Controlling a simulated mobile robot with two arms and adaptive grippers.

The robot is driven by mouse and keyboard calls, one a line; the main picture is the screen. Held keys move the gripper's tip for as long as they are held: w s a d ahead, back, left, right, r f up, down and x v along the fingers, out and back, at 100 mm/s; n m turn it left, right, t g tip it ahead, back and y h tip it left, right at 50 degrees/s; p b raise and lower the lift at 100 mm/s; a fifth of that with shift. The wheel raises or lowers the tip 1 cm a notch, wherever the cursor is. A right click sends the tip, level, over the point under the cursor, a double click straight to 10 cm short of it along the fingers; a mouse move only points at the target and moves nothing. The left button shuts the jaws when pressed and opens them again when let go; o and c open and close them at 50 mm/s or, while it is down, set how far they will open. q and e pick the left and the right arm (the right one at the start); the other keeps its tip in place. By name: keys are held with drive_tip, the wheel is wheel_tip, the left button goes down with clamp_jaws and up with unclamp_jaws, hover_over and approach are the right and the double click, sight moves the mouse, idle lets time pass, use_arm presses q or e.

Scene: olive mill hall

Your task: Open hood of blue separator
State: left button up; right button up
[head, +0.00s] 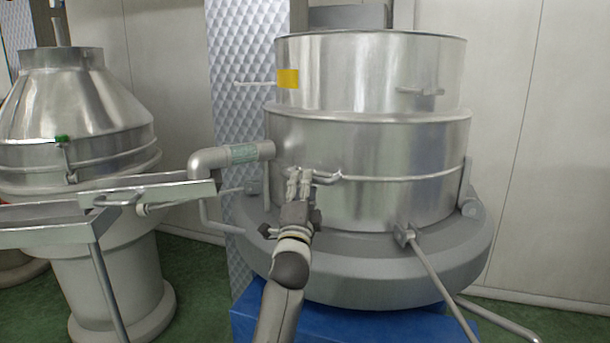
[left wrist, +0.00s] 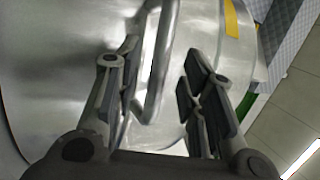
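The separator with the blue base (head: 285,325) stands in the middle of the head view. Its silver hood (head: 395,150) is a two-step metal drum and looks closed. A bar handle (head: 329,179) sits on the lower drum's front left. My left gripper (head: 300,178) is at the left end of this handle. In the left wrist view, the gripper (left wrist: 163,62) is open, with the handle bar (left wrist: 152,95) between its fingers, nearer the left finger. Contact cannot be told. My right gripper is in neither view.
A second silver machine with a conical top (head: 75,105) stands at the left. A metal trough (head: 150,192) and a grey pipe (head: 225,157) lie left of my gripper. A slanted rod (head: 440,280) stands at the front right. Green floor (head: 195,285) shows between the machines.

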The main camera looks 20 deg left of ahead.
use_arm(q)
drive_tip(key=shift+x, duration=1.7)
clamp_jaws()
